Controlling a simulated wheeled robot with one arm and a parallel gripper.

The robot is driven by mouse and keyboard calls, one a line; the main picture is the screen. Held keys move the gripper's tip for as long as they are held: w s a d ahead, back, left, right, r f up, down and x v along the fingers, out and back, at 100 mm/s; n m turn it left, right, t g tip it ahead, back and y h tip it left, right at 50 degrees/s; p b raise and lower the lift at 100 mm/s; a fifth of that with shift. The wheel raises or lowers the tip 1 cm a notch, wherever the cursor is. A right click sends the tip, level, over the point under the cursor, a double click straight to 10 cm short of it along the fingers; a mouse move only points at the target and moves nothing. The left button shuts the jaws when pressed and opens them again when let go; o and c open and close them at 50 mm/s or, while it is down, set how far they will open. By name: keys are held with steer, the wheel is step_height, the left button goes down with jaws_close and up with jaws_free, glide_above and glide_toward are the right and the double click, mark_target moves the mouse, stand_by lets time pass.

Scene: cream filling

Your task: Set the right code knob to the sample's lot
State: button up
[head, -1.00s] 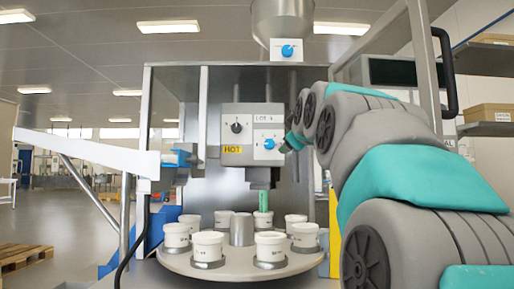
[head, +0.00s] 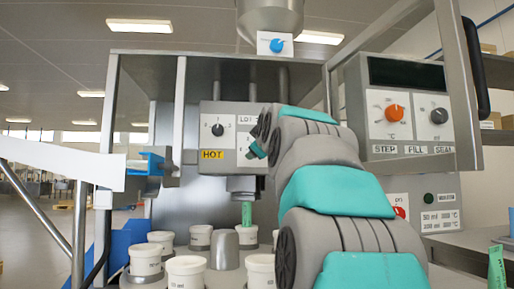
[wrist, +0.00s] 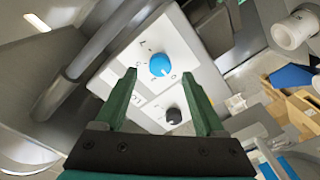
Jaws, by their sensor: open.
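The grey code box (head: 206,111) carries a black left knob (head: 217,130) with a dial and a yellow HOT label. In the wrist view the right code knob (wrist: 159,64) is blue with a white pointer mark on a pale dial face, and the black knob (wrist: 174,115) is below it. In the head view my gripper (head: 262,137) covers the blue knob. In the wrist view my gripper's (wrist: 159,74) two green fingers are apart, with the blue knob showing between their tips; I cannot tell whether they touch it. I cannot make out which object is the sample.
White cups (head: 186,270) stand on a round turntable below the box, near a green piece (head: 247,213) under the nozzle. A control panel (head: 412,120) with an orange knob is at right. A green strip (head: 497,268) shows at lower right. A metal post (head: 180,110) stands left of the box.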

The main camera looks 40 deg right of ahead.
steer(key=x, duration=0.3)
steer(key=shift+c, duration=0.2)
jaws_close()
stand_by(0.4)
